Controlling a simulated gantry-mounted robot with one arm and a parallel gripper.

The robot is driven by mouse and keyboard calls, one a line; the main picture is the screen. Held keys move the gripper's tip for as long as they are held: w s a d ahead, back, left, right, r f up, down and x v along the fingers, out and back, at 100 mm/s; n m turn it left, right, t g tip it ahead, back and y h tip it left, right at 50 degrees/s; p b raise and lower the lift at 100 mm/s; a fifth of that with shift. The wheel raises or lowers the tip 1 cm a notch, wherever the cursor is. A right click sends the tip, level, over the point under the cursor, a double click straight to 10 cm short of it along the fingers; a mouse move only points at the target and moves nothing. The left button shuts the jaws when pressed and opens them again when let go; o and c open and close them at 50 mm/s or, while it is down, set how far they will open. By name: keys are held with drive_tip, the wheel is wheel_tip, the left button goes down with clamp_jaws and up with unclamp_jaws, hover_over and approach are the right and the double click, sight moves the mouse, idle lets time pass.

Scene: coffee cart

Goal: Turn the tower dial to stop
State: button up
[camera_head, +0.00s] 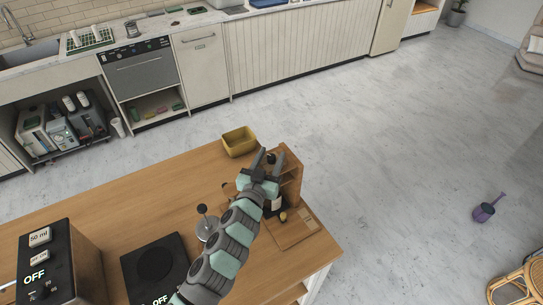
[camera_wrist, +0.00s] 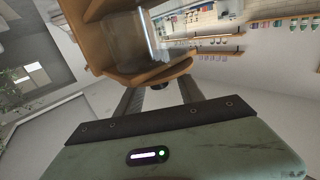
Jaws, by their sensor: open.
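A wooden tower (camera_head: 290,184) stands at the right end of the wooden counter, partly hidden behind my gripper. A dark round knob (camera_head: 271,158), apparently the tower dial, shows between my fingers. My gripper (camera_head: 269,155) is open at the upper part of the tower, with one finger on each side of the knob. In the wrist view, the wooden tower body (camera_wrist: 120,72) is ahead, and the dark knob (camera_wrist: 160,86) lies between the open fingers (camera_wrist: 160,92). Contact with the knob and its setting cannot be told.
A yellow container (camera_head: 239,142) stands left of the tower. A metal press with a dark knob (camera_head: 207,223) stands beside my arm. A black hot plate (camera_head: 155,262) and a black machine (camera_head: 45,260), both labelled OFF, are at the left. The counter's middle (camera_head: 120,210) is clear.

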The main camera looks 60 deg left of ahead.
drive_tip(key=shift+w+a, duration=0.15)
drive_tip(key=shift+w, duration=0.05)
drive_tip(key=shift+c, duration=0.4)
clamp_jaws()
